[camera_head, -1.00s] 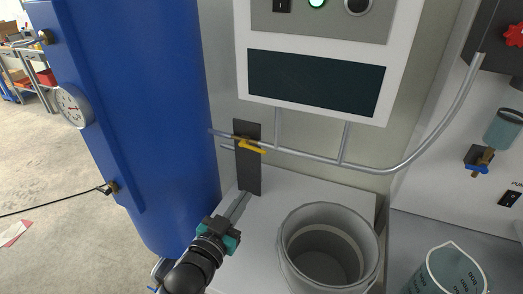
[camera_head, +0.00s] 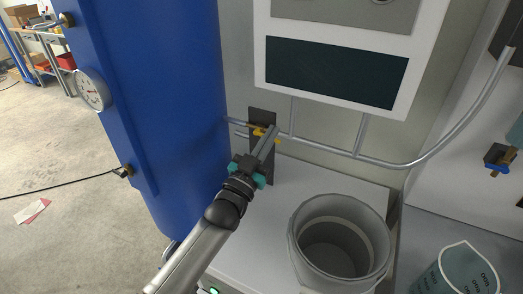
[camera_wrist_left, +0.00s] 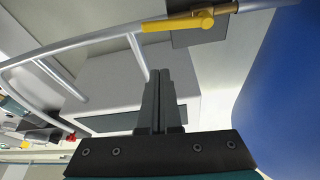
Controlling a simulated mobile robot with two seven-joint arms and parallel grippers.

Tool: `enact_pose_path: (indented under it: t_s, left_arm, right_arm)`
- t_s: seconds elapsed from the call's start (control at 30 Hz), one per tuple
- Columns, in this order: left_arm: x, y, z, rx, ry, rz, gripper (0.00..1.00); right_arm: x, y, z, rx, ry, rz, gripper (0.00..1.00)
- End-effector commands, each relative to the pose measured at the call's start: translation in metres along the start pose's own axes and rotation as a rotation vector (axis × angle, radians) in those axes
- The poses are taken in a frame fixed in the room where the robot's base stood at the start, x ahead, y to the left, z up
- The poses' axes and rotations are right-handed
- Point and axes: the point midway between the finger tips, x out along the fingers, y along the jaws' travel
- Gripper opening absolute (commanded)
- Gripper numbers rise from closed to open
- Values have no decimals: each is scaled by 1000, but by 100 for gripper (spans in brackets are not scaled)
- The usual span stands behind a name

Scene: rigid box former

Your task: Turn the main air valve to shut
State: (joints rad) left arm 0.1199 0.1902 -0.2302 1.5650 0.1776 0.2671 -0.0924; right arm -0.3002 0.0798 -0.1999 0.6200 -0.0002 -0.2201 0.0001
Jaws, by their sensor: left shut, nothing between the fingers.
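The main air valve has a yellow lever handle (camera_wrist_left: 178,23) on a grey pipe, in front of a dark mounting plate (camera_head: 262,114). In the left wrist view the lever lies along the pipe. In the head view my left gripper (camera_head: 268,138) is in front of the plate and partly covers the lever. Its fingers are shut with nothing between them. In the left wrist view the gripper's fingertips (camera_wrist_left: 160,74) are apart from the lever in the picture; whether they touch it cannot be told. My right gripper is not in view.
A blue tank (camera_head: 150,110) with a pressure gauge (camera_head: 91,90) stands close on the left. A grey bucket (camera_head: 338,245) and a clear beaker (camera_head: 466,272) stand at the right. A white panel with a dark screen (camera_head: 336,72) hangs above the pipe (camera_head: 385,165).

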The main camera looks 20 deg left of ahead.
Motion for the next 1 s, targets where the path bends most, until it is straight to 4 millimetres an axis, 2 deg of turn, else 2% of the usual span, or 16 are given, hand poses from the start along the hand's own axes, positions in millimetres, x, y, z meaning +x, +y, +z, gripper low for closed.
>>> enact_pose_path:
  t_s: [0.1, 0.17, 0.2, 0.4, 1.0]
  left_arm:
    - [20, 0, 0, -1, 2, 0, 0]
    - [25, 1, 4, 0, -2, 1, 0]
    - [19, 1, 14, 0, -6, 1, 0]
    - [12, 0, 34, 0, -3, 1, 0]
    - [9, 0, 39, 11, -1, 4, 0]
  right_arm:
    - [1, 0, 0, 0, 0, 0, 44]
    - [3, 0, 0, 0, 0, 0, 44]
    - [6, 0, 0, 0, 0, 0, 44]
    - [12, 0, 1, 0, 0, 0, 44]
    - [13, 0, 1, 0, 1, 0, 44]
